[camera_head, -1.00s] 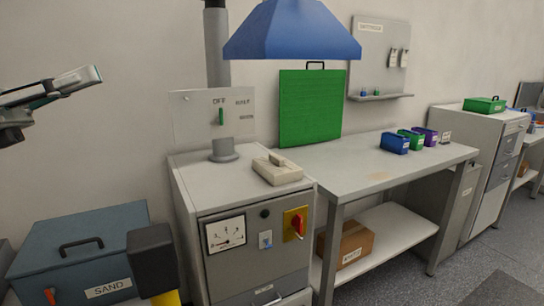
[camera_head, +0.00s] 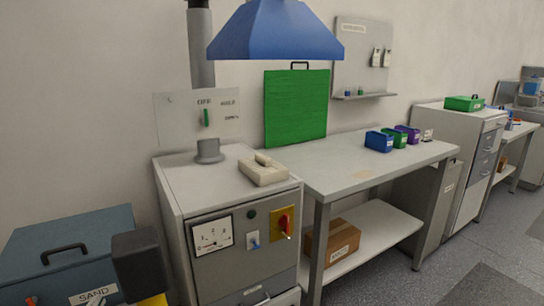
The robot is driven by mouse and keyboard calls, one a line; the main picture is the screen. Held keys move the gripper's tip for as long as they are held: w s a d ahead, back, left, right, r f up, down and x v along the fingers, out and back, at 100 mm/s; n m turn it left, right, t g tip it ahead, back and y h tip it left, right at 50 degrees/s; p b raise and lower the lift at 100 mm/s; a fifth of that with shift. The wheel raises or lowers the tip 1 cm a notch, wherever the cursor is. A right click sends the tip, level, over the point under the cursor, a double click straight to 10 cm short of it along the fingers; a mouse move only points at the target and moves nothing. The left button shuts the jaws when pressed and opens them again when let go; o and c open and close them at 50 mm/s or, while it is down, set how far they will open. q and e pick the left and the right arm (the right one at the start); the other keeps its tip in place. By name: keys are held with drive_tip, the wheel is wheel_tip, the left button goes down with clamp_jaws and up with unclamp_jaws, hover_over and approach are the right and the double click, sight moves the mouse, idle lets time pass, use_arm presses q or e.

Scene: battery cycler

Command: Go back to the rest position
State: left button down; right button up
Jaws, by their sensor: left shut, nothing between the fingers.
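Neither of my grippers shows in the head view now. The cycler cabinet (camera_head: 228,195) stands at centre left, with a round-needle meter (camera_head: 212,233) and a red switch on a yellow plate (camera_head: 284,222) on its front. A pale handheld-looking device (camera_head: 263,170) lies on its top. A panel with a small green lever (camera_head: 205,118) stands behind it against the wall.
A blue hood (camera_head: 277,32) hangs above. The workbench (camera_head: 340,182) holds blue, green and purple bins (camera_head: 379,141) and has a cardboard box (camera_head: 331,243) below. A blue sand box (camera_head: 62,247) and a dark block (camera_head: 138,262) stand at lower left. Floor is clear at right.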

use_arm(q)
drive_tip(key=s+d+f+n+g, duration=0.15)
drive_tip(key=s+f+g, duration=0.35)
drive_tip(key=s+f, duration=0.6)
drive_tip(key=s+d+f+n+g, duration=0.15)
drive_tip(key=s+f+g, duration=0.35)
drive_tip(key=s+f, duration=0.65)
drive_tip(key=w+d+n+t+h+p, duration=0.2)
drive_tip(key=d+h+p, duration=0.4)
drive_tip(key=d, duration=0.9)
drive_tip(key=n+t+p, duration=0.1)
drive_tip(key=t, duration=0.1)
drive_tip(key=shift+w+d+r+t+h, duration=0.2)
drive_tip(key=shift+w+r+t+h, duration=0.05)
drive_tip(key=shift+w+t+h, duration=0.15)
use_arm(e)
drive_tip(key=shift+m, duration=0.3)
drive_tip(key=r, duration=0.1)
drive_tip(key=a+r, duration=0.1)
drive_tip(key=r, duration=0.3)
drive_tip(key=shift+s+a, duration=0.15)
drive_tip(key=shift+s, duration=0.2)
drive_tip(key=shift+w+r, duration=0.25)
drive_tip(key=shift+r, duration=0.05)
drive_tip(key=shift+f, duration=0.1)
